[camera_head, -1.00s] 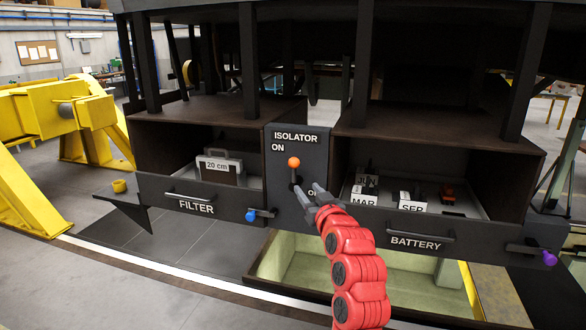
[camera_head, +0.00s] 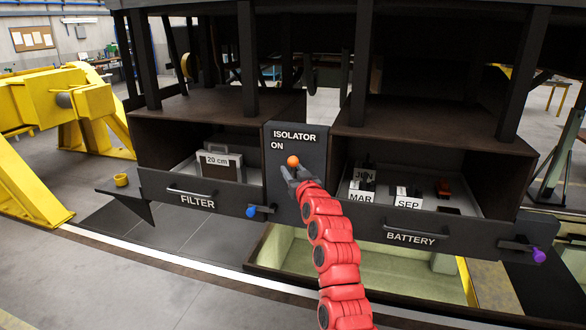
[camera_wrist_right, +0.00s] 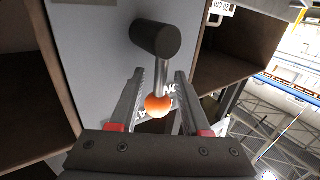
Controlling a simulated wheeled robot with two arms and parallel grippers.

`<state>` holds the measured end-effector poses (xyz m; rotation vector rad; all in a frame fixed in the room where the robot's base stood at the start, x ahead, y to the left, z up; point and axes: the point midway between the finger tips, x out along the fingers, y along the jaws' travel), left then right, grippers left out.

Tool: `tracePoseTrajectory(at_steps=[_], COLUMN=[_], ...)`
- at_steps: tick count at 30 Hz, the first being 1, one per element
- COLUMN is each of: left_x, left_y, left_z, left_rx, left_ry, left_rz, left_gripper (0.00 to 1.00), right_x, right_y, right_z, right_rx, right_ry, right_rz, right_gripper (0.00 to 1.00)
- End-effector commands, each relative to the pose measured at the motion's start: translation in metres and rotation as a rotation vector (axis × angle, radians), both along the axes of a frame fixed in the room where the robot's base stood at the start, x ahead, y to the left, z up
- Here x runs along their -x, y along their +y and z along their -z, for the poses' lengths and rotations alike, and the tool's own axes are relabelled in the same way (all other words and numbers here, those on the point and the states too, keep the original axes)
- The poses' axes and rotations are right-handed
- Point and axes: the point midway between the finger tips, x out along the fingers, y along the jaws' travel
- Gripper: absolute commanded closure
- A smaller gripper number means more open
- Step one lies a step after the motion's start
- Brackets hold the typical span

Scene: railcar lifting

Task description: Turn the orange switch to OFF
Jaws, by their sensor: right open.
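The orange switch (camera_head: 293,160) is a lever with an orange ball tip on the dark isolator panel (camera_head: 312,147). In the head view its ball is near the ON label, with the OFF label hidden behind my arm. My right gripper (camera_head: 287,173) is open at the lever, just below the ball in that view. In the right wrist view the orange ball (camera_wrist_right: 158,106) and its metal rod lie between the two open fingers, with a gap on either side. The rod comes from a dark round pivot (camera_wrist_right: 156,38). My left gripper is not in view.
The filter drawer (camera_head: 160,188) with a 20 cm case (camera_head: 220,168) is left of the panel. The battery drawer (camera_head: 450,233) with labelled blocks is right. Yellow stands (camera_head: 30,100) are far left.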

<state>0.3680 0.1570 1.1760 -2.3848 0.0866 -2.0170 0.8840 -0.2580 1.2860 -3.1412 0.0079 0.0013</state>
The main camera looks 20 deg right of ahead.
Motion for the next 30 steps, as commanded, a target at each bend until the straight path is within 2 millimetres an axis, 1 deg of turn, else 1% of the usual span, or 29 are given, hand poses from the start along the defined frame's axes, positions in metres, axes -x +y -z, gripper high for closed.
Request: tracePoseTrajectory(at_steps=[10, 14, 15, 18, 30], left_x=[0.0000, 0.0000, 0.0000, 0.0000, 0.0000], left_y=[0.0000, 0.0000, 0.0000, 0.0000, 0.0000], left_z=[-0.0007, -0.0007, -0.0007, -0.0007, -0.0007], left_rx=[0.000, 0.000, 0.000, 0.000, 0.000], left_ry=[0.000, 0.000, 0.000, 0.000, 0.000], left_rz=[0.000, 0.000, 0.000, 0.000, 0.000], left_gripper=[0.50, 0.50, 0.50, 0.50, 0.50], right_x=[-0.0020, -0.0019, -0.0019, -0.0019, -0.0018], right_y=[-0.0001, -0.0001, -0.0001, -0.0002, -0.0001], right_z=[-0.0002, -0.0003, -0.0003, -0.0002, -0.0003], right_rx=[0.000, 0.000, 0.000, 0.000, 0.000], right_ry=[-0.001, -0.001, -0.001, -0.001, -0.001], right_rz=[0.000, 0.000, 0.000, 0.000, 0.000], right_gripper=[0.53, 0.76, 0.84, 1.00, 1.00])
